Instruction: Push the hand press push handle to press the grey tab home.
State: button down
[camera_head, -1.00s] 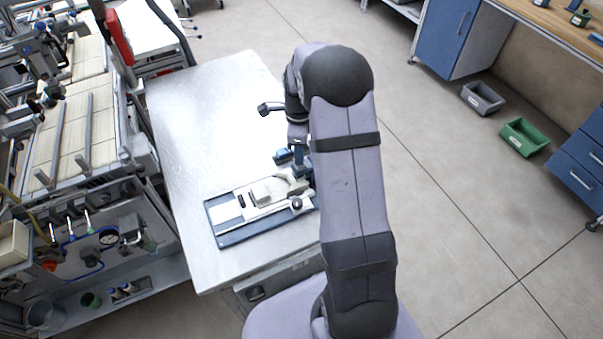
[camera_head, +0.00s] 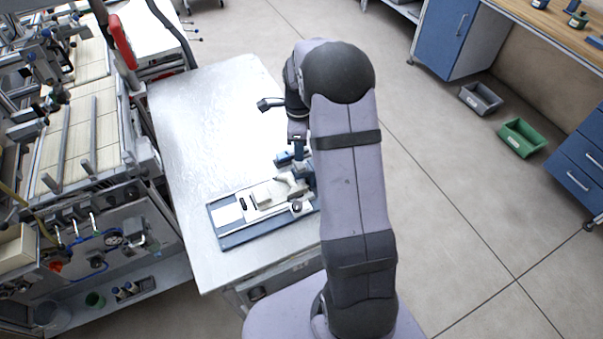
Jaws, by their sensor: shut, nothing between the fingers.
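The hand press (camera_head: 229,240) lies on the metal table, a blue base plate with pale parts on top. A pale block (camera_head: 262,199) sits near its middle. A pale lever-like part (camera_head: 291,181) stands at its right end, with a small dark round knob (camera_head: 297,207) below it. Blue parts (camera_head: 285,158) show at the far right end. My gripper (camera_head: 299,150) is shut and empty, pointing down close to these blue parts. I cannot tell whether it touches the push handle. My arm hides the press's right edge. The grey tab is too small to make out.
The metal table (camera_head: 192,130) is clear behind and left of the press. A machine with rods and hoses (camera_head: 90,190) stands along the table's left side. A grey bin (camera_head: 481,98) and a green bin (camera_head: 522,137) lie on the floor at right.

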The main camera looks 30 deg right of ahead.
jog(key=shift+r+p, duration=1.1)
jog(key=shift+r, duration=0.6)
